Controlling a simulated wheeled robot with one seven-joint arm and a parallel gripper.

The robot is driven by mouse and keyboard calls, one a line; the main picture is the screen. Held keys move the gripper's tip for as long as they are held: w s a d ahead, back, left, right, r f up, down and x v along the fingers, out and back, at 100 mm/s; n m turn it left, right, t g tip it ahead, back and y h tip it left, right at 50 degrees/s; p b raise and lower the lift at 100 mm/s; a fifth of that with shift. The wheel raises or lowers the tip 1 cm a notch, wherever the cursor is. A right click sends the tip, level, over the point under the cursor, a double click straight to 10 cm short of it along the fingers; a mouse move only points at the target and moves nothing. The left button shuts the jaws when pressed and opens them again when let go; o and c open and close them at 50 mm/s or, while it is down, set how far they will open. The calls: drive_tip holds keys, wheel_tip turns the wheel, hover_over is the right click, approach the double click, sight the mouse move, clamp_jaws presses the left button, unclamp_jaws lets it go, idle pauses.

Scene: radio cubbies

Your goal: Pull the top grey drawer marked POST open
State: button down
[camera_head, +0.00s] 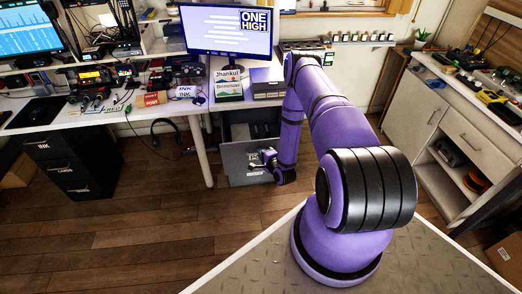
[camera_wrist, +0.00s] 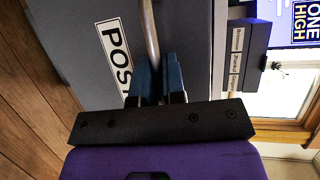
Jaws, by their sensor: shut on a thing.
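The grey drawer front (camera_wrist: 75,45) fills much of the wrist view, turned sideways, with a white POST label (camera_wrist: 115,52). A metal bar handle (camera_wrist: 150,28) runs along it beside the label. My gripper (camera_wrist: 159,75) has its two blue fingers either side of the handle and is shut on it. In the head view the grey drawer unit (camera_head: 238,168) stands low beneath the desk, and my gripper (camera_head: 266,158) is at its front. The fingertips and handle are too small there to make out.
The white desk (camera_head: 215,118) with radios and a monitor (camera_head: 228,32) is above the grey unit. A black drawer cabinet (camera_head: 72,165) stands at the left. A white cabinet (camera_head: 425,120) stands at the right. Wooden floor (camera_head: 150,235) in front is clear.

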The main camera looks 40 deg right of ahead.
idle(0.3)
drive_tip(key=c, duration=1.2)
unclamp_jaws()
drive_tip(key=shift+c, duration=0.2)
drive_tip(key=shift+s, duration=0.1)
drive_tip(key=v, duration=1)
drive_tip(key=shift+s, duration=0.35)
